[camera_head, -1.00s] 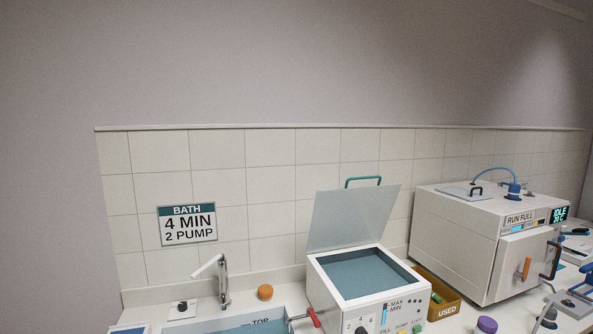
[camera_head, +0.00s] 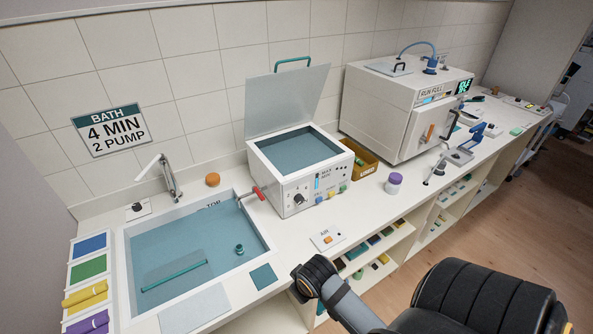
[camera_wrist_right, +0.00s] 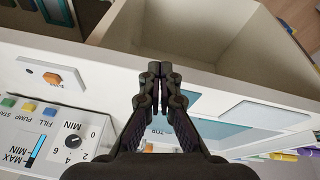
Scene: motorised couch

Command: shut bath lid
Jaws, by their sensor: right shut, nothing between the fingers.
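The bath (camera_head: 290,190) is a white box with a blue-green liquid surface in its open top. Its grey lid (camera_head: 288,100) stands raised at the back edge, leaning slightly backward, with a teal handle (camera_head: 293,61) along its top edge. The front panel has a knob and several coloured buttons, and it also shows in the right wrist view (camera_wrist_right: 62,135). My right gripper (camera_wrist_right: 160,70) is shut and empty, near the counter's front edge, apart from the lid. The lid is not visible in the wrist view. My left gripper is in neither view.
A sink (camera_head: 190,250) with a tap (camera_head: 165,175) lies left of the bath; a red-handled lever (camera_head: 258,193) sits between them. A brown USED bin (camera_head: 363,160) and a white RUN FULL machine (camera_head: 400,110) stand to the right. A small orange-knobbed plate (camera_head: 327,239) lies in front.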

